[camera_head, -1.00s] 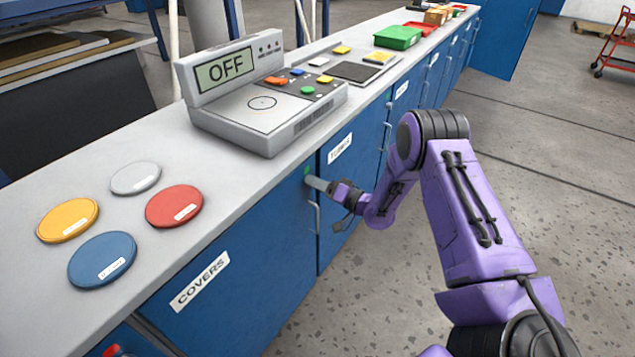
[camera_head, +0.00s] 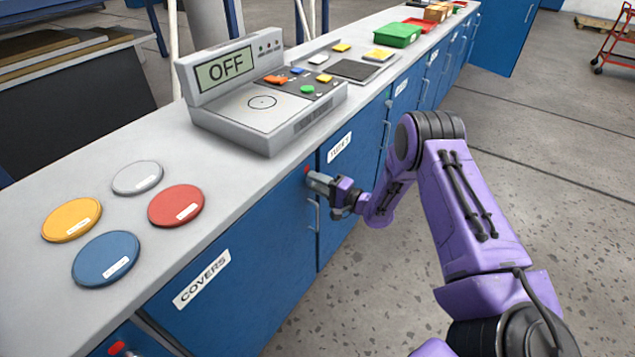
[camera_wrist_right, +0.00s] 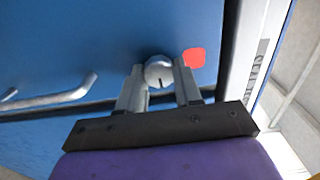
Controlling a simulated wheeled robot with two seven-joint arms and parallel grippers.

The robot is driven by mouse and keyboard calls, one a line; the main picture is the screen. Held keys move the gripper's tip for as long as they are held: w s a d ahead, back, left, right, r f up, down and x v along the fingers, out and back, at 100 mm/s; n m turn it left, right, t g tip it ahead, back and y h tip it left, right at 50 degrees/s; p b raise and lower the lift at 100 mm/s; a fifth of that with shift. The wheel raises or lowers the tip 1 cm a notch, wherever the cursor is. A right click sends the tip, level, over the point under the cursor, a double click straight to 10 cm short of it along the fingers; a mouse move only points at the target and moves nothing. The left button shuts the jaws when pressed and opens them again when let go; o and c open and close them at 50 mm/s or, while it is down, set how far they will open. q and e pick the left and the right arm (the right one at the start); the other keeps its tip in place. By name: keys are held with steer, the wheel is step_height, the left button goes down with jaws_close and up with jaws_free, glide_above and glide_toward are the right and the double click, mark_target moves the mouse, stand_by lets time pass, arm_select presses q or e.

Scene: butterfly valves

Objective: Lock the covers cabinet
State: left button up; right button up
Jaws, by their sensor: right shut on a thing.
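The covers cabinet (camera_head: 250,275) is the blue door under the counter with the "COVERS" label (camera_head: 201,279). Its door looks closed. In the right wrist view a round silver lock knob (camera_wrist_right: 158,69) with a dark slot sits near the door's edge. A red indicator mark (camera_wrist_right: 195,57) is beside it, and it also shows in the head view (camera_head: 306,169). My right gripper (camera_head: 313,181) reaches the door's upper corner. In the wrist view its fingers (camera_wrist_right: 159,80) are on both sides of the knob, shut on it. My left gripper is out of view.
A metal door handle (camera_wrist_right: 50,100) is beside the knob. The cabinet labelled "TUBES" (camera_head: 340,147) adjoins. Four coloured discs lie on the counter (camera_head: 225,185), with a scale reading "OFF" (camera_head: 225,70) behind.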

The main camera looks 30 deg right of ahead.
stand_by(0.5)
steer(key=o, duration=1)
steer(key=shift+o, duration=0.2)
steer(key=shift+s+d, duration=0.1)
steer(key=v, duration=1)
steer(key=shift+b, duration=0.4)
steer(key=shift+s, duration=0.15)
